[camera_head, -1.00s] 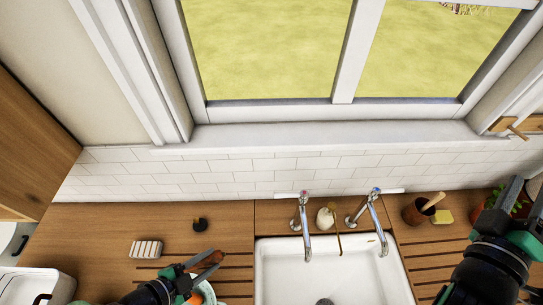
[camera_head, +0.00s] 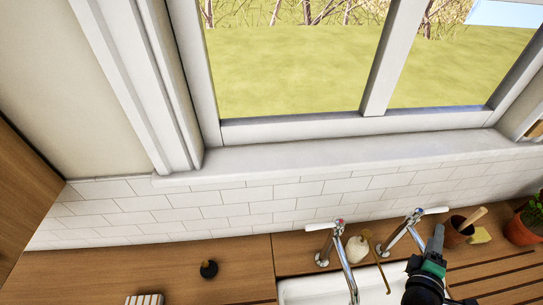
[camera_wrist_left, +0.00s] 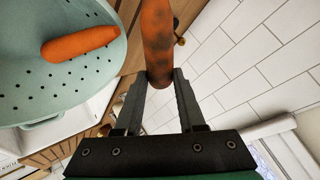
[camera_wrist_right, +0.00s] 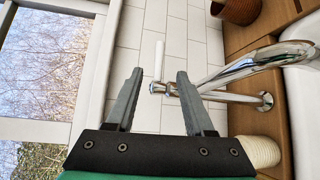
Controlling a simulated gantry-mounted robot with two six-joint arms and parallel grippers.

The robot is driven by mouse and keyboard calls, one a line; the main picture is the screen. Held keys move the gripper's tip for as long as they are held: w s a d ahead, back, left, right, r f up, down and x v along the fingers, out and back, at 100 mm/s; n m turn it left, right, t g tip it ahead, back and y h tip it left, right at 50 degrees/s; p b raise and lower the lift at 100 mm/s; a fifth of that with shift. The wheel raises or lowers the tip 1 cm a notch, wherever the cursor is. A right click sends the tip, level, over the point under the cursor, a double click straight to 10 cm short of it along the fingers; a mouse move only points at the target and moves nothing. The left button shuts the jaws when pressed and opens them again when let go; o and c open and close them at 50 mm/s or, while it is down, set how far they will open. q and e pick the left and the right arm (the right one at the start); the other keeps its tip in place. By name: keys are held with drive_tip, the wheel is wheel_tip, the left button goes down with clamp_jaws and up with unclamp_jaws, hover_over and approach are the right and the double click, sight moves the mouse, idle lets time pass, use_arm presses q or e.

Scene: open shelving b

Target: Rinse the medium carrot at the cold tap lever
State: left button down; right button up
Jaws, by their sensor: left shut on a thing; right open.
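My left gripper (camera_wrist_left: 160,78) is shut on an orange carrot (camera_wrist_left: 157,38) with dark dirty patches, in the left wrist view. It is outside the head view. My right gripper (camera_head: 436,240) is open and empty beside the right-hand tap (camera_head: 396,236), the cold one. In the right wrist view, that tap's white lever (camera_wrist_right: 159,60) shows between the fingertips of the gripper (camera_wrist_right: 160,73), beyond them. Whether they touch it cannot be told. The chrome spout (camera_wrist_right: 250,66) runs off to the right. The sink (camera_head: 310,290) is cut off at the bottom of the head view.
The left tap (camera_head: 343,262) has a red mark. A cream bottle (camera_head: 357,250) stands between the taps. A brown pot (camera_head: 457,232) and a plant pot (camera_head: 521,230) stand to the right. A pale green colander (camera_wrist_left: 100,75) holds another carrot (camera_wrist_left: 80,44). A striped block (camera_head: 144,299) lies left.

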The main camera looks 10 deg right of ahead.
sight(441, 209)
drive_tip(key=b+x, duration=0.1)
drive_tip(key=x, duration=1.1)
drive_tip(key=shift+w, duration=0.15)
drive_tip(key=shift+a, duration=0.1)
clamp_jaws()
drive_tip(key=shift+r, duration=0.1)
idle(0.9)
